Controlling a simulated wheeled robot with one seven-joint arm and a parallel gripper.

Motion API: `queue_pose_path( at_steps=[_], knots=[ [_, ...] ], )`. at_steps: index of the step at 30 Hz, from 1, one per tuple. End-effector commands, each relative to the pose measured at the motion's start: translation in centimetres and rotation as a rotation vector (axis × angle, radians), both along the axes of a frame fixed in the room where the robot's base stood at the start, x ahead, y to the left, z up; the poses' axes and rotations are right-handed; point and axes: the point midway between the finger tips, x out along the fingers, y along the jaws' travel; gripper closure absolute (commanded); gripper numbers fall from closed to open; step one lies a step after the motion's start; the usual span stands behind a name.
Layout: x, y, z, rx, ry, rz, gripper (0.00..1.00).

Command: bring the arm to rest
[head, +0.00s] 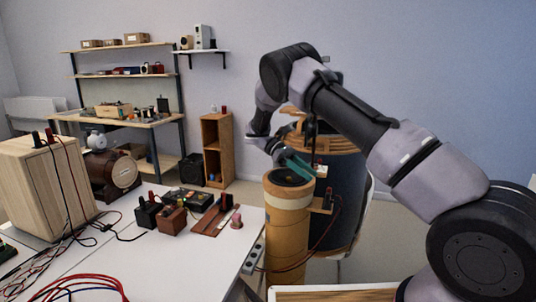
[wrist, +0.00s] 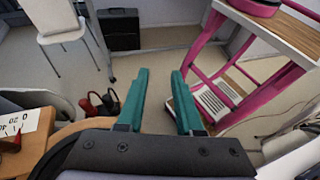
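My arm (head: 345,112) reaches in from the right in the head view, bent high at the elbow and running down to my gripper (head: 300,165). The gripper's teal fingers sit just above or in front of the top of a tan cylinder (head: 288,222); the exact gap cannot be told. In the wrist view my gripper (wrist: 160,72) shows two teal fingers standing apart. Nothing is between them but the floor beyond, so it is open and empty.
A dark drum with a wooden rim (head: 340,190) stands close behind the gripper. A white table (head: 190,265) holds a wooden speaker box (head: 42,185), small terminal boxes and cables. The wrist view shows a magenta-framed stand (wrist: 262,88), a white chair (wrist: 62,35) and a black case (wrist: 119,28).

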Motion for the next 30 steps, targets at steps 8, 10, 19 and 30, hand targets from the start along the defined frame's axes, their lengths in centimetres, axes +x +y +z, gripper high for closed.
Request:
queue_pose_path(
  at_steps=[8, 10, 19, 30],
  knots=[
    [-0.2, -1.3, 2.6, 0.058, -0.053, -0.039, 0.65],
    [-0.3, -1.9, 3.6, 0.079, -0.074, -0.054, 0.65],
    [-1.7, -5.0, 9.2, 0.214, -0.226, -0.156, 0.65],
    [-7.9, -9.8, 18.7, 0.473, -0.614, -0.415, 0.65]
  ],
)
